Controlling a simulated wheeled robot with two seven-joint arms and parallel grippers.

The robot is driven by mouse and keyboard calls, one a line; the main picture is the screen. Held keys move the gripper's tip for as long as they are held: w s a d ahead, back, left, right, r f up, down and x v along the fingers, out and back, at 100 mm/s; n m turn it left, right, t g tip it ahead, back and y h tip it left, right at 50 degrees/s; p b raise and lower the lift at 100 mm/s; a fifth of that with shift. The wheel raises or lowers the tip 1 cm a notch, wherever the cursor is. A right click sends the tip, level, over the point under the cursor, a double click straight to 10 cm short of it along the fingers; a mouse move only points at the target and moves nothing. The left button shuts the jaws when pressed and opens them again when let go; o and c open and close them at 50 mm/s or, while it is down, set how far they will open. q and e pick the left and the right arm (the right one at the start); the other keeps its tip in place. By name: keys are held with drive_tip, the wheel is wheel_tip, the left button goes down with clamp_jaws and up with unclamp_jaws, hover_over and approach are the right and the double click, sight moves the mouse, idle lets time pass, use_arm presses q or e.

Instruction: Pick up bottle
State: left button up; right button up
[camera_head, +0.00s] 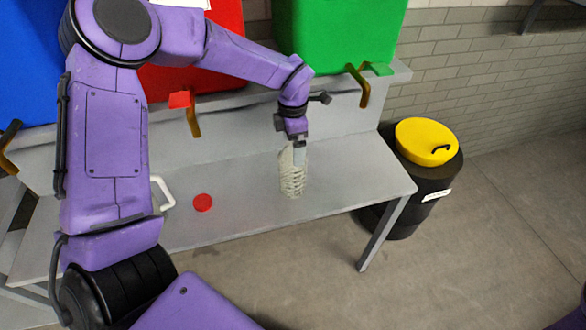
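A pale, see-through ribbed bottle (292,182) stands upright on the grey table (345,180), toward its right end. My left arm reaches over from the left, and my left gripper (298,152) points down at the top of the bottle. A light grey finger overlaps the bottle's upper part. The gripper hides part of the bottle's top, and I cannot tell whether the fingers are closed on it. My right gripper is out of view.
A red disc (203,203) and a white handle-shaped item (162,193) are left of the bottle. A black bin with a yellow lid (426,142) stands right.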

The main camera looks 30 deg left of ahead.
sight(292, 169)
use_arm(q)
drive_tip(key=shift+s+f, duration=0.25)
drive_tip(key=shift+f, duration=0.95)
drive_tip(key=shift+w+f, duration=0.15)
drive_tip(key=shift+f, duration=0.2)
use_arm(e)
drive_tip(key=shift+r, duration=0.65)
